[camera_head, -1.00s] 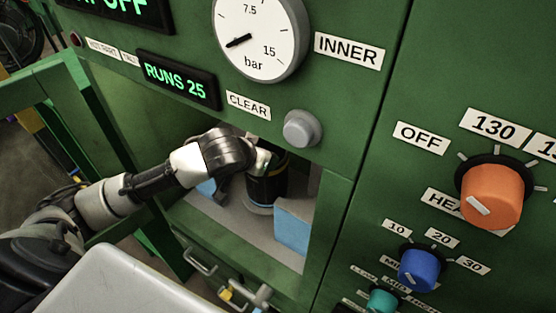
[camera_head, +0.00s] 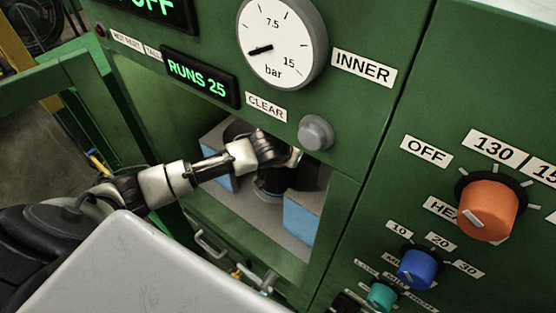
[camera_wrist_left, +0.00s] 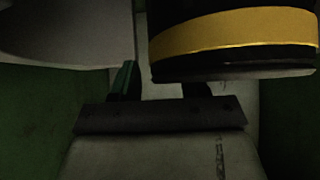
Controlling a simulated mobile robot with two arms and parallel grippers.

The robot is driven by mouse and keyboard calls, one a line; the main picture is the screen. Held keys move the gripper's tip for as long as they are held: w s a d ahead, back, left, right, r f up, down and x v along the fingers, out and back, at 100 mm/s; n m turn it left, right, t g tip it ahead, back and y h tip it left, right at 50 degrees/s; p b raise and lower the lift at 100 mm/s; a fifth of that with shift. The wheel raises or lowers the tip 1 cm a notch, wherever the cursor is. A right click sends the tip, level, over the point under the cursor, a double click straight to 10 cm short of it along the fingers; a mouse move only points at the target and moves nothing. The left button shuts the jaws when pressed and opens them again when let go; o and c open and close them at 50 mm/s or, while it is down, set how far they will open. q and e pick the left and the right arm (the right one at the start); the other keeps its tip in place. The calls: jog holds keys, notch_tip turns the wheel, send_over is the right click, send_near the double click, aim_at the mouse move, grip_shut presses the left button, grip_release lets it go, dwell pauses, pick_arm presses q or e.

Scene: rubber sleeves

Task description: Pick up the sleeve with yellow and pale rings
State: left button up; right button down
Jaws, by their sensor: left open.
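A black sleeve with a wide yellow ring (camera_wrist_left: 235,32) fills the upper right of the left wrist view. No pale ring is clear there. In the head view a dark cylindrical shape (camera_head: 268,184) stands inside the machine's opening, mostly hidden behind my left arm. My left gripper (camera_head: 296,158) is inside the opening at the upper part of that shape. In the wrist view the left gripper (camera_wrist_left: 160,82) is open, with nothing clearly between its fingers. The sleeve overlaps the right-hand finger in the picture; contact cannot be told. My right gripper is not in view.
The green machine front surrounds the opening, with a grey button (camera_head: 315,132) just above it. Blue blocks (camera_head: 302,217) stand on either side inside. A metal handle (camera_head: 210,243) lies below the opening. A large grey rounded shape (camera_wrist_left: 65,35) fills the wrist view's upper left.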

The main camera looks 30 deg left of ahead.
pick_arm(q)
jog(key=shift+w+f, duration=0.2)
jog(key=shift+f, duration=0.05)
jog(key=shift+c, duration=0.4)
grip_shut()
dwell(0.9)
jog(key=shift+r, duration=0.1)
